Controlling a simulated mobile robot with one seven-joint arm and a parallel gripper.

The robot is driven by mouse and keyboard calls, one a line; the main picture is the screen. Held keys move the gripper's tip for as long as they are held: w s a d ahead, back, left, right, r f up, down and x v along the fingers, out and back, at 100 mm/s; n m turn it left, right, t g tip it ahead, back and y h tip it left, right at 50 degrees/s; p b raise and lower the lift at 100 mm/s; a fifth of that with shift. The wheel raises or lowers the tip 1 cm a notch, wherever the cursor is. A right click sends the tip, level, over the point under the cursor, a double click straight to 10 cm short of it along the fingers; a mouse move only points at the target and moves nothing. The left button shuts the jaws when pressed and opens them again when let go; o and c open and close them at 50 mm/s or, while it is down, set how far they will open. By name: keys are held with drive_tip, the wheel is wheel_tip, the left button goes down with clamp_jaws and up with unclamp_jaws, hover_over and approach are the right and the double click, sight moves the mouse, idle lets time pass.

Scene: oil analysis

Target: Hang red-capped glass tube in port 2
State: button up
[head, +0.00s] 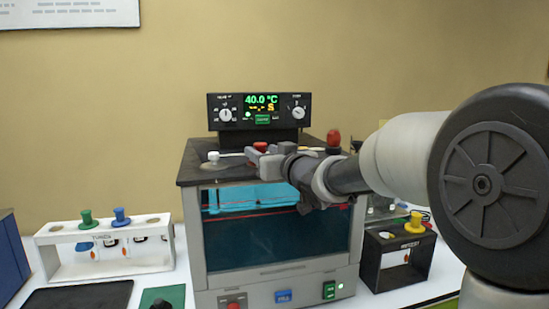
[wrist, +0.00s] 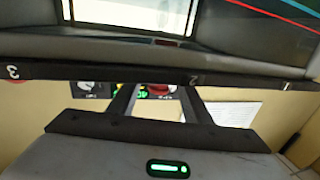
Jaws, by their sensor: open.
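A red cap (head: 260,146) shows at the middle of the bath's dark lid (head: 190,176), just behind my gripper (head: 262,160). In the wrist view, red (wrist: 160,90) shows between my two open fingers (wrist: 155,105), close to the label 2 on the lid's edge (wrist: 225,79). The fingers appear apart around the cap; I cannot tell whether they touch it. The glass below the cap is hidden or too indistinct to make out, so how it sits in the port is unclear.
A white cap (head: 213,157) is left on the lid, a larger red knob (head: 333,138) right. A control box (head: 260,111) reads 40.0 °C behind. A white rack (head: 60,262) holds green- and blue-capped items; a black rack (head: 372,258) holds a yellow-capped one.

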drive_tip(key=p+v, duration=0.1)
drive_tip(key=v, duration=1.6)
drive_tip(key=s+d+f+m+g+h+p, duration=0.2)
drive_tip(key=s+d+m+h+p, duration=0.3)
drive_tip(key=d+h, duration=0.5)
drive_tip(key=s+f+g+p, duration=0.1)
drive_tip(key=s+f+g, duration=0.2)
drive_tip(key=s, duration=0.7)
drive_tip(key=s+f+g+y+p, duration=0.1)
drive_tip(key=s+f+g, duration=0.3)
drive_tip(key=s, duration=0.6)
drive_tip(key=shift+d+f+m+g+y+p, duration=0.25)
drive_tip(key=shift+d+m+g+y+p, duration=0.1)
drive_tip(key=shift+g+p, duration=0.3)
